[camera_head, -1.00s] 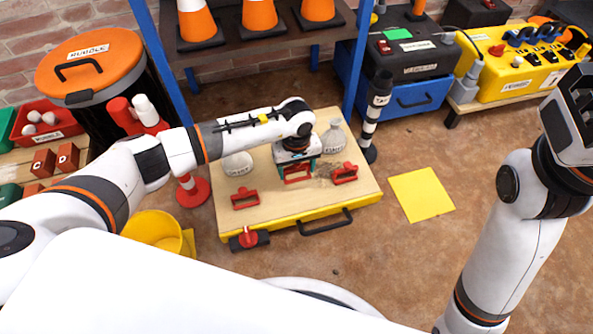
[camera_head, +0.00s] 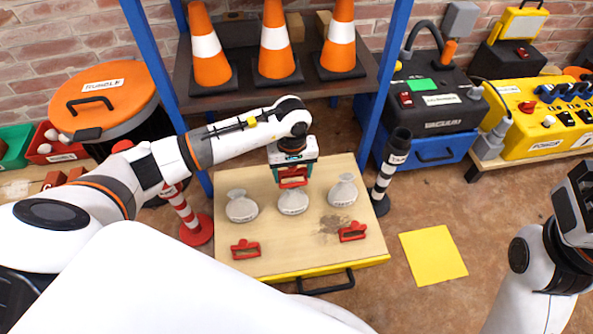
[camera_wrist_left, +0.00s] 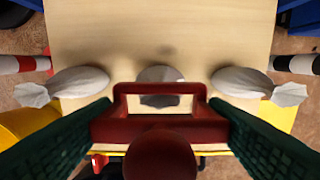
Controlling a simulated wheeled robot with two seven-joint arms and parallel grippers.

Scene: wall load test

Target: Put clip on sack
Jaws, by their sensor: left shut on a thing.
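My left gripper (camera_head: 292,172) is shut on a red clip (camera_head: 292,182), which shows between the green fingers in the left wrist view (camera_wrist_left: 160,128). The clip overlaps the top of the middle grey sack (camera_head: 293,203) in the head view; I cannot tell if they touch. In the wrist view that sack (camera_wrist_left: 160,74) is partly hidden behind the clip's frame. A left sack (camera_head: 241,208) and a right sack (camera_head: 343,191) stand on the board (camera_head: 290,240). Two more red clips lie near its front, left (camera_head: 245,250) and right (camera_head: 352,233). My right gripper (camera_head: 578,205) is partly cut off.
A shelf with orange cones (camera_head: 275,45) stands behind the board. A red-and-white post (camera_head: 185,212) and a black-and-white post (camera_head: 388,172) flank it. A yellow floor square (camera_head: 433,255) lies right. A dark stain (camera_head: 335,225) marks the board.

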